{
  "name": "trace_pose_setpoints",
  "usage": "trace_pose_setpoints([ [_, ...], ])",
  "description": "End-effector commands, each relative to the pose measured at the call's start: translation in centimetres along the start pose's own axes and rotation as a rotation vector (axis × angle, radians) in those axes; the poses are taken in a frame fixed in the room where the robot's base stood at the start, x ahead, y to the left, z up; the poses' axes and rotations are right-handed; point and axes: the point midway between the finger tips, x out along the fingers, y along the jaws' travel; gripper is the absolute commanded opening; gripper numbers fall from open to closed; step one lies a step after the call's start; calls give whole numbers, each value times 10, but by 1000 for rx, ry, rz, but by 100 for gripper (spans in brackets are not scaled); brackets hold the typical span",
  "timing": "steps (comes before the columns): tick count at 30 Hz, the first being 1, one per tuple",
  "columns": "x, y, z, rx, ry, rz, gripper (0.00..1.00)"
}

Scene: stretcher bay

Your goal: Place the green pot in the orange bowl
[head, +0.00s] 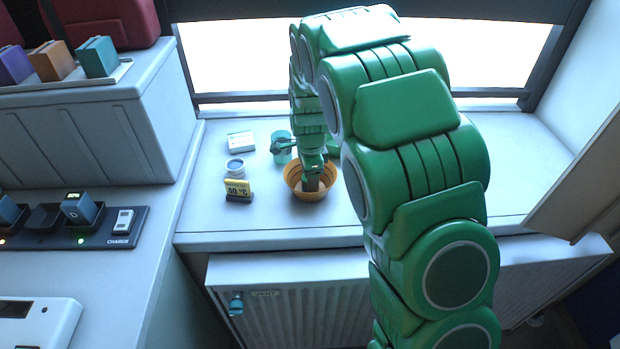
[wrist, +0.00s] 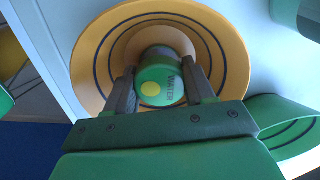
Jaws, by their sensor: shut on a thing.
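The green pot (wrist: 160,88), marked WATER with a yellow dot, is between the two grey fingers of my gripper (wrist: 161,76) in the wrist view. My gripper is shut on it. The orange bowl (wrist: 92,62), with dark rings, surrounds the pot and the fingertips in that view. In the head view the orange bowl (head: 297,190) stands on the white sill, and my gripper (head: 313,178) points down into it. The pot is hidden there by the gripper and the bowl. I cannot tell whether the pot touches the bowl's bottom.
A teal cup (head: 281,148) stands close behind the bowl. The window is behind. The sill's left front is clear.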

Motion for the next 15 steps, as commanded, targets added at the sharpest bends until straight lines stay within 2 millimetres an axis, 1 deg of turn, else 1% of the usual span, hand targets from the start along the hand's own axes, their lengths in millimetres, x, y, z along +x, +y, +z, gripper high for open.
trace_pose_setpoints([
  [3,2,0,0,0,0,0,18],
  [4,2,0,0,0,0,0,57],
  [5,2,0,0,0,0,-1,61],
  [6,2,0,0,0,0,0,64],
  [15,1,0,0,0,0,0,64],
])
